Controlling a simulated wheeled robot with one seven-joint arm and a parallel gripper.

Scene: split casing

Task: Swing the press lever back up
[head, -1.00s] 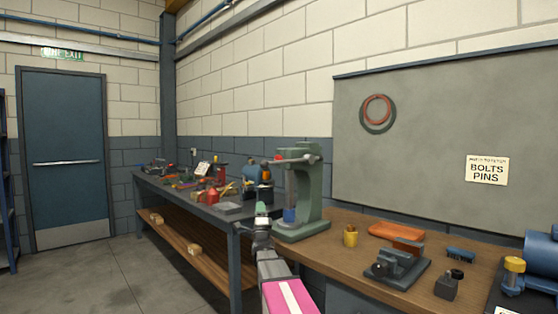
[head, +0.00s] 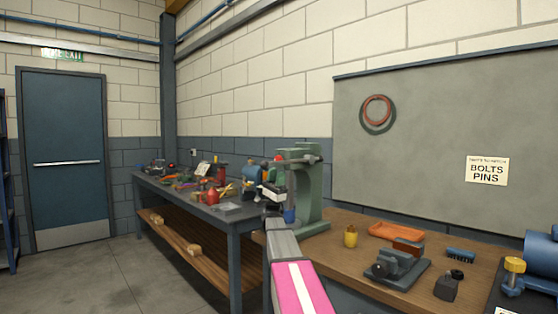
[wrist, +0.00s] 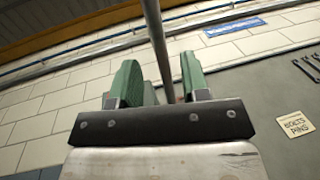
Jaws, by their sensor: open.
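The green press (head: 311,190) stands at the left end of the wooden bench in the head view. Its grey lever (head: 304,160) sticks out to the left near the top, roughly level, with a red tip beside its left end. My gripper (head: 274,180) is just left of the press and below the lever, hiding part of the press's front. In the wrist view my gripper (wrist: 160,66) is open, with its two green fingers apart. A grey bar (wrist: 157,40), seemingly the lever, runs down between the fingers; I cannot tell whether it touches either one.
A cluttered grey table (head: 215,221) stands behind to the left. The floor at left is clear.

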